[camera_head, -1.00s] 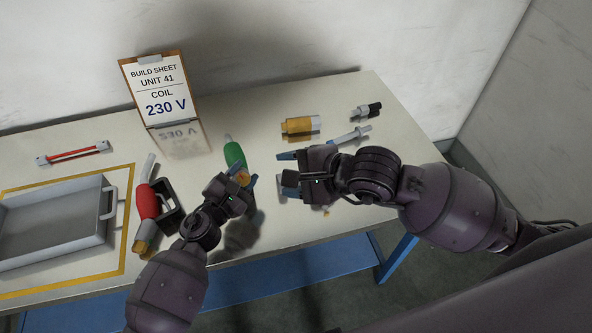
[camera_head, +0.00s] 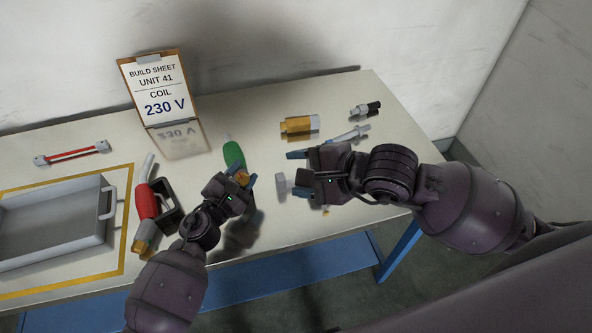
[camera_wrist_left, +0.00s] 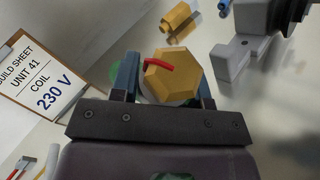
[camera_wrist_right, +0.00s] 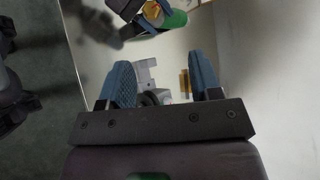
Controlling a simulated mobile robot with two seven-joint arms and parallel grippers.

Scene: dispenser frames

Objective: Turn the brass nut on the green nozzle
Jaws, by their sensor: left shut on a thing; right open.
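The green nozzle (camera_head: 234,155) lies on the table in the head view, its green body pointing away from my left gripper (camera_head: 244,176). My left gripper is shut on the brass nut (camera_head: 242,177) at the nozzle's near end. In the left wrist view the brass nut (camera_wrist_left: 172,80) is a hexagon between the fingers, with a red mark on its upper left face. The right wrist view also shows the nut (camera_wrist_right: 152,11) and green body (camera_wrist_right: 174,20) at the top. My right gripper (camera_head: 296,172) is open and empty, to the right of the nozzle.
A grey block (camera_head: 281,184) stands just off my right fingertips. A yellow-and-grey part (camera_head: 298,125), a grey rod-like part (camera_head: 350,134) and a black-ended part (camera_head: 366,110) lie behind. A red nozzle (camera_head: 147,200), grey tray (camera_head: 50,250) and build sheet (camera_head: 162,95) are left.

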